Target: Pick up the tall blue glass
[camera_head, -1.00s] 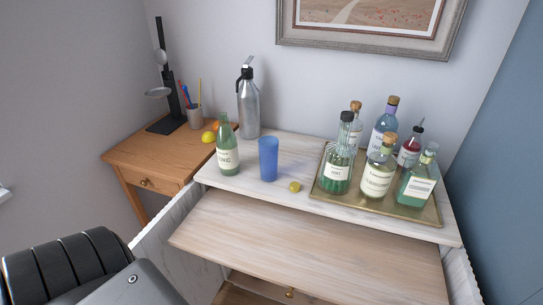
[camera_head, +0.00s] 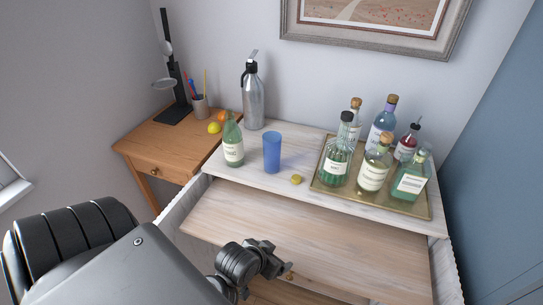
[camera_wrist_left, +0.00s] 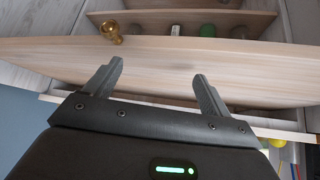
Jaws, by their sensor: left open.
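The tall blue glass (camera_head: 272,153) stands upright on the white marble-look top of the cabinet, between a green tonic bottle (camera_head: 232,140) and a small yellow-green fruit (camera_head: 296,180). My left gripper (camera_head: 278,258) is low in front of the cabinet's pull-out wooden board, below and well apart from the glass. In the left wrist view its two fingers (camera_wrist_left: 158,72) are spread with nothing between them. The glass does not show in that view. My right gripper is not in view.
A brass tray (camera_head: 423,211) with several bottles stands right of the glass. A silver siphon (camera_head: 253,97) stands behind it. The wooden board (camera_head: 290,228) juts out in front, bare on top. A brass knob (camera_wrist_left: 111,31) shows near the left finger.

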